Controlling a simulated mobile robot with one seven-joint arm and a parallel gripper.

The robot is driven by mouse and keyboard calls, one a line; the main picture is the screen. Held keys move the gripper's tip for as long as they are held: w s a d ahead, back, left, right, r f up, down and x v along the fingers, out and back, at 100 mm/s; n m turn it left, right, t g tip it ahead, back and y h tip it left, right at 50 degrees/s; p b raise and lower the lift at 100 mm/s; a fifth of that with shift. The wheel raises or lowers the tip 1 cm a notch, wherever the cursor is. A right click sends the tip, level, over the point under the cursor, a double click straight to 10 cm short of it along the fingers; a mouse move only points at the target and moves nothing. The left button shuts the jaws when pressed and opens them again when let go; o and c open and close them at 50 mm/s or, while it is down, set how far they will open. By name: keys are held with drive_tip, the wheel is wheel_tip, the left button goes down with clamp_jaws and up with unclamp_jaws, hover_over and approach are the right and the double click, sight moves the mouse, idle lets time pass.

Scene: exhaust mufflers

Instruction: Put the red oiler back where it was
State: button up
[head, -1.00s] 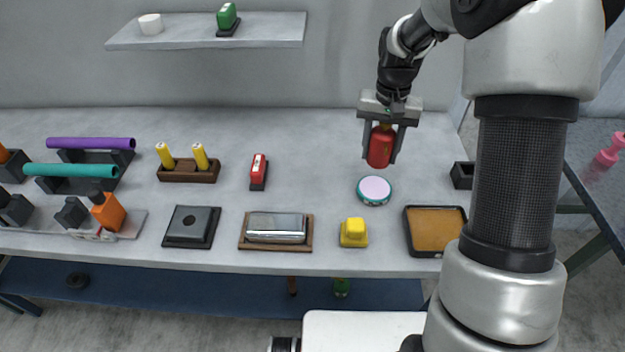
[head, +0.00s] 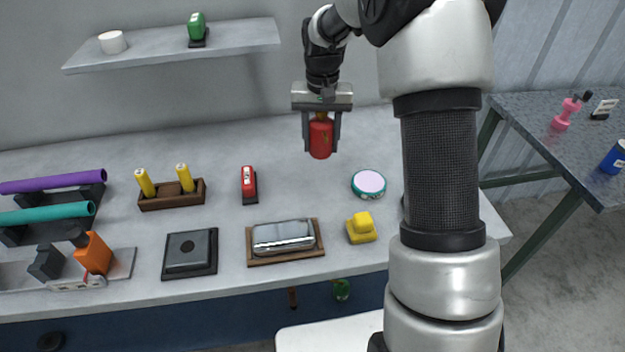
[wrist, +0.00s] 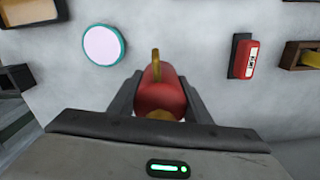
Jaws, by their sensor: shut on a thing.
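The red oiler (head: 320,138) is a small red can with a brass-coloured top. My gripper (head: 321,134) is shut on it, with one finger on each side, and holds it upright above the back part of the grey bench. In the wrist view the oiler (wrist: 160,97) sits between the fingers, with its brass spout pointing away. The bench surface below the oiler looks bare.
A round teal-rimmed disc (head: 369,184), a yellow block (head: 361,228) and a red-and-black upright item (head: 249,184) stand nearby on the bench (head: 300,190). A shelf (head: 170,48) is on the wall. A second table (head: 545,130) stands right, with a pink bottle (head: 566,113).

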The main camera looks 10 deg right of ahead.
sight(320, 180)
wheel_tip(320, 180, down, 10)
drive_tip(key=shift+r+b, duration=0.2)
drive_tip(key=shift+b, duration=0.25)
drive_tip(key=shift+f, duration=0.1)
drive_tip(key=o, duration=1.3)
drive_tip(key=shift+c, duration=0.2)
